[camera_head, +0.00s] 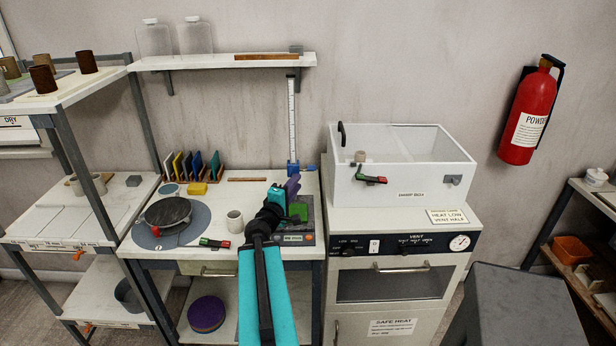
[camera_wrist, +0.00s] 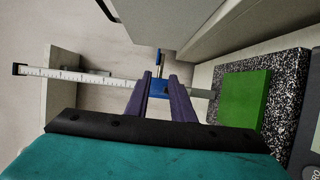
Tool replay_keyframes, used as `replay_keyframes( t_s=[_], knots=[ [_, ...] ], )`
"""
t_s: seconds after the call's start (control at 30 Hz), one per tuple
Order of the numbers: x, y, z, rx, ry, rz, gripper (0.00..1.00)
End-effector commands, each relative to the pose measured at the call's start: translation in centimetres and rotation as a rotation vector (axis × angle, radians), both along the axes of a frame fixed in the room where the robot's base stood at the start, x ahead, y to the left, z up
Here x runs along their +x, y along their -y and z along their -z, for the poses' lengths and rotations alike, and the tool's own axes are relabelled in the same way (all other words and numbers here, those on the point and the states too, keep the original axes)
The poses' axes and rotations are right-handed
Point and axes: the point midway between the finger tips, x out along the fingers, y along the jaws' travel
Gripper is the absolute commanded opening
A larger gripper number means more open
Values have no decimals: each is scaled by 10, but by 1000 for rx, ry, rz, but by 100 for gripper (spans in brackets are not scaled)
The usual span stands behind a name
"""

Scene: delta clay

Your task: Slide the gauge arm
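The gauge is an upright white ruler (camera_head: 291,112) with a blue sliding arm (camera_head: 309,167) low on it, at the back of the bench. In the wrist view the ruler (camera_wrist: 75,76) runs in from the left, and the blue arm (camera_wrist: 158,88) shows between and beyond my fingertips. My gripper (camera_head: 293,183) has purple fingers, just in front of the gauge's lower end. In the wrist view its fingers (camera_wrist: 160,76) stand apart, with a gap on either side of the blue arm's narrow tip. Whether either finger touches the blue part is unclear.
A green block (camera_wrist: 243,98) lies on the speckled base (camera_wrist: 288,95) beside the gauge; it also shows in the head view (camera_head: 299,209). A white open box (camera_head: 400,183) stands close to the right. A shelf (camera_head: 215,62) hangs above. A grey cup (camera_head: 235,221) stands left.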

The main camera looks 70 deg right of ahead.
Motion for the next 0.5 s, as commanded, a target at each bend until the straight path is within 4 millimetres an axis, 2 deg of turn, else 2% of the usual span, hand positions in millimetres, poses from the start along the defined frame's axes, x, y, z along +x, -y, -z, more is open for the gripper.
replay_keyframes(
  t_s=[0.17,0.5],
  knots=[
    [9,-1,2,-2,0,-13,22],
    [8,22,-3,2,-1,-22,22]
  ],
)
